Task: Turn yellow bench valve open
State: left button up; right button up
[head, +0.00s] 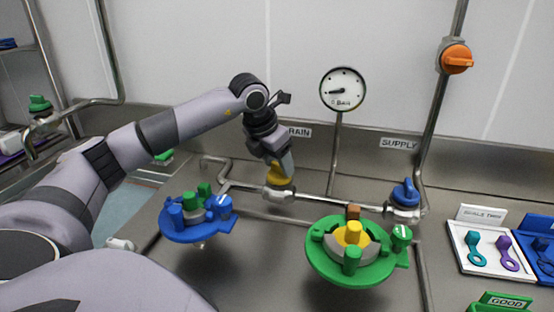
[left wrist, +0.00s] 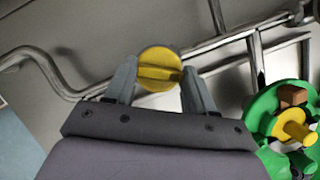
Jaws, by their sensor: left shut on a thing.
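The yellow bench valve (head: 279,184) sits on the pipe along the back of the steel bench, by the DRAIN label. My left gripper (head: 284,167) points down onto it from above. In the left wrist view, the round yellow knob (left wrist: 158,57) has a raised bar running across the picture. The fingers of my left gripper (left wrist: 158,74) stand on either side of the knob, shut on the bar's ends. In the head view the fingers partly hide the knob. My right gripper is not in view.
A gauge (head: 343,89) stands behind the pipe. A blue valve (head: 405,193) is at the right by the SUPPLY label, with an orange valve (head: 456,57) above. A blue round fixture (head: 187,234) and a green one (head: 330,268) stand in front of the pipe.

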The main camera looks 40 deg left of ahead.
pick_arm(q)
jog(key=n+y, duration=0.1)
jog(key=n, duration=0.2)
jog(key=n+y, duration=0.1)
jog(key=n, duration=0.2)
jog(key=shift+w+d+g, duration=0.1)
jog(key=shift+d+g, duration=0.05)
jog(key=shift+g, duration=0.15)
dwell(0.4)
jog(key=o, duration=1)
jog(key=shift+o, duration=0.2)
jog(key=shift+r, duration=0.1)
jog(key=v, duration=0.7)
jog(key=shift+d, duration=0.15)
